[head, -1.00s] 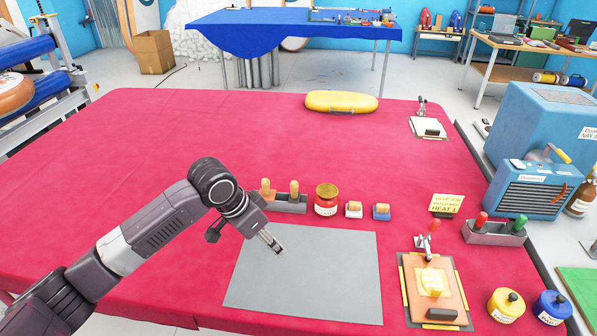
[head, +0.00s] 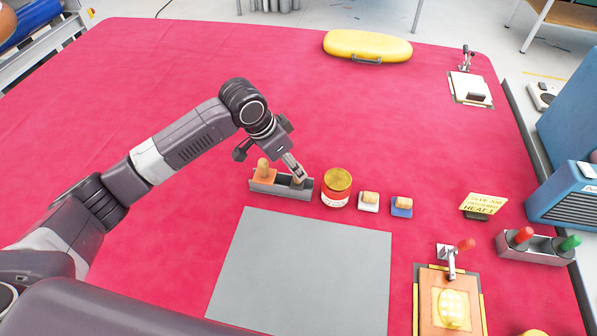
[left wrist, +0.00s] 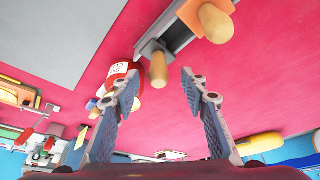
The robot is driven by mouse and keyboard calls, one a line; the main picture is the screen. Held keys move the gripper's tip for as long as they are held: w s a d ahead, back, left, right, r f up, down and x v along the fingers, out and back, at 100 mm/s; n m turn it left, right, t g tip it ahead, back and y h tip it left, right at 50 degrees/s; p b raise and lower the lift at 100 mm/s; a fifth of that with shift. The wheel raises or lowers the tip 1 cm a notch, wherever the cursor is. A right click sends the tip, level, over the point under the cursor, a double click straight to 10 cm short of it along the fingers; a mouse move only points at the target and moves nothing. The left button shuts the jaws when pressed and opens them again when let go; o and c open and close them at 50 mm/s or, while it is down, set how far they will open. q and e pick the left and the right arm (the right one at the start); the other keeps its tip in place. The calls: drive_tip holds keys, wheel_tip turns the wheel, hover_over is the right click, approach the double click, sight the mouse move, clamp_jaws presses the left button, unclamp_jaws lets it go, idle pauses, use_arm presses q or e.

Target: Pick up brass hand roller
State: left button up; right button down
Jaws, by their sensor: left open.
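A grey rack (head: 262,187) on the red table holds two upright tools with wooden handles. The left tool (head: 263,168) has an orange block at its base. The right tool's wooden handle (head: 298,181) is partly covered by my left gripper (head: 295,172); its head is hidden in the rack, so I cannot see brass on it. In the left wrist view, my left gripper (left wrist: 161,85) is open and empty. The right tool's handle (left wrist: 158,70) shows between its fingertips, and the orange-based tool's handle (left wrist: 215,22) lies outside them. My right gripper is not in view.
A red jar with a gold lid (head: 337,187) stands close right of the rack, then two small wood-topped blocks (head: 369,201). A grey mat (head: 302,270) lies in front. A second rack (head: 541,247) has red and green handles. The table's left side is clear.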

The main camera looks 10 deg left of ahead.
sight(295, 185)
use_arm(q)
drive_tip(key=p+x, duration=0.1)
drive_tip(key=x, duration=0.4)
drive_tip(key=shift+s+a, duration=0.1)
drive_tip(key=shift+s, duration=0.05)
drive_tip(key=shift+r, duration=0.1)
clamp_jaws()
